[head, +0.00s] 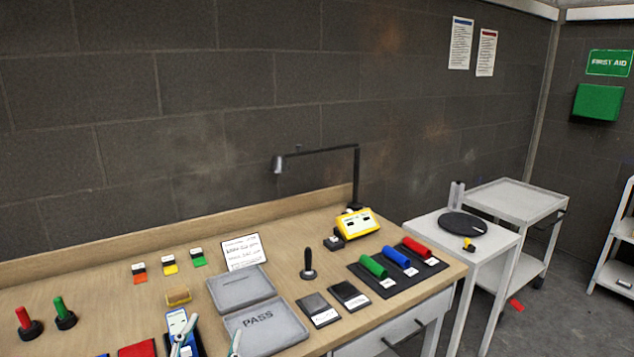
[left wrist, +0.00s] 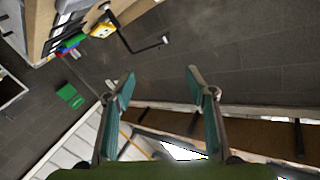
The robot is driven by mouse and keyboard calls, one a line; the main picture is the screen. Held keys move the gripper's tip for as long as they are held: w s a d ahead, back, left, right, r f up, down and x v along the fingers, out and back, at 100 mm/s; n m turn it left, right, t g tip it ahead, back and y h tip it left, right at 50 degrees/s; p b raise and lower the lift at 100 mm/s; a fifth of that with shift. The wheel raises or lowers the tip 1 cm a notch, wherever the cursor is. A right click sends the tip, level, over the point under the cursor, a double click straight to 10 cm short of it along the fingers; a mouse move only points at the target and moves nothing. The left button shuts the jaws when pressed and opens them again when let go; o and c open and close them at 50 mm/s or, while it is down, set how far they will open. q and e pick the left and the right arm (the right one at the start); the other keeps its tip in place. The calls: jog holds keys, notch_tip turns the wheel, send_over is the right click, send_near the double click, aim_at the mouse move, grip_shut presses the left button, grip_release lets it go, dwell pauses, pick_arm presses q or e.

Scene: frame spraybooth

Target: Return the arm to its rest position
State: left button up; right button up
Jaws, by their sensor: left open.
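My left gripper (head: 211,338) shows at the bottom edge of the head view, with only the tips of its two teal fingers in the picture. The tips appear in front of the bench's front part, near the grey PASS tray (head: 262,325) and a blue and white item (head: 178,322). In the left wrist view the left gripper (left wrist: 162,76) has its fingers spread apart with nothing between them. That view is tilted and looks past the fingers at the wall and floor. The rest of the left arm is hidden, and my right gripper is in neither view.
The wooden bench (head: 90,277) carries a black lamp (head: 320,153), a yellow device (head: 357,223), a dark rack (head: 393,283) with green, blue and red cylinders, and red and green upright handles at left. A white side table (head: 423,226) and trolley (head: 515,193) stand right.

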pick_arm(q)
jog(key=s+a+f+n+g+y, duration=0.1)
jog(key=s+a+f+n+g, duration=0.1)
jog(key=s+f+g, duration=0.35)
jog(key=s+a+f+n+g+y, duration=0.1)
jog(key=s+a+f+g, duration=0.1)
jog(key=s+f, duration=0.6)
jog(key=s+d+f+g+h, duration=0.25)
jog(key=s+f+g, duration=0.45)
jog(key=s+f, duration=0.5)
jog(key=s+f+g, duration=0.1)
jog(key=s+f, duration=0.1)
jog(key=f, duration=1.1)
jog(key=s+f, duration=0.3)
jog(key=f, duration=0.9)
jog(key=s+a+f+g+y, duration=0.1)
jog(key=s+a+f, duration=0.1)
jog(key=s+f, duration=1.4)
jog(key=shift+s+a, duration=0.15)
jog(key=shift+a, duration=0.25)
